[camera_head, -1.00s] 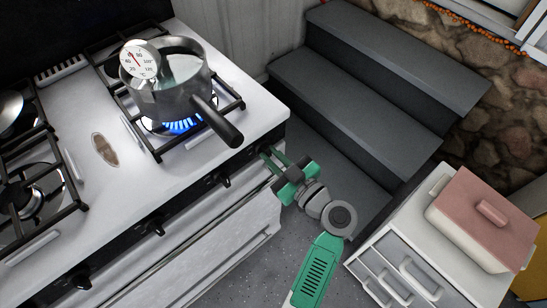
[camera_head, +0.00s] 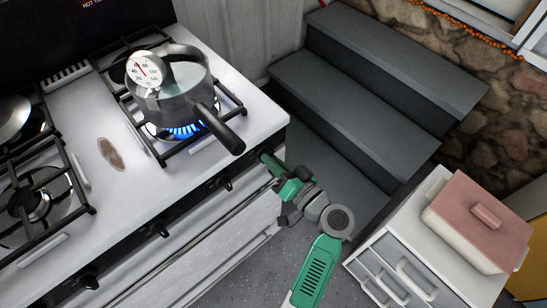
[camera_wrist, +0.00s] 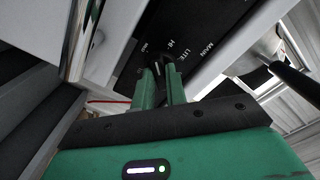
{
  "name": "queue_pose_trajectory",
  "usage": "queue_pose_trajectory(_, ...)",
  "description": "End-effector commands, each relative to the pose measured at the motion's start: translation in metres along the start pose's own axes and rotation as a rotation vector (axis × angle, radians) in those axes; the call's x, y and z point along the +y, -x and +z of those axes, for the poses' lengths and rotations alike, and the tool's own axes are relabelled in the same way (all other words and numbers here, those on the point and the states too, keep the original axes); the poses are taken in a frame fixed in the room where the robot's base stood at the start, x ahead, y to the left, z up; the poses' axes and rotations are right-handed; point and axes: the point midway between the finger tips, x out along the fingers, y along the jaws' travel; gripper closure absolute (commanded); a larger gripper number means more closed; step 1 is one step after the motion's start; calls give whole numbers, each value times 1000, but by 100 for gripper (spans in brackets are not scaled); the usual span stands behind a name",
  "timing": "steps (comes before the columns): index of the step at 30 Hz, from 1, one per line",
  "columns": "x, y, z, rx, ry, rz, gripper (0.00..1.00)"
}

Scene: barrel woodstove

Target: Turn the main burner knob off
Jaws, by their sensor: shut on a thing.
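The main burner knob (camera_wrist: 158,66) is a dark knob on the stove's black front panel, with the words HI, LITE and MAIN printed near it in the wrist view. My gripper (camera_wrist: 161,76) has its two green fingers on either side of the knob and is shut on it. In the head view my gripper (camera_head: 266,160) is at the right end of the stove front and hides the knob. A blue flame (camera_head: 185,130) burns under the pot on the nearby burner.
More knobs (camera_head: 225,183) line the front. Dark steps (camera_head: 360,110) and a white drawer unit (camera_head: 385,262) stand to the right.

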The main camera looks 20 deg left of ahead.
Motion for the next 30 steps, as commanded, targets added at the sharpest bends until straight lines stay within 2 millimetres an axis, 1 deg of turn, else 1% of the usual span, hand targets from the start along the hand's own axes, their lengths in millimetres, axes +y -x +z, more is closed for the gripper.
queue_pose_trajectory(1,-2,0,-2,0,-43,0,100)
queue_pose_trajectory(30,-4,0,-4,1,-964,-1,100)
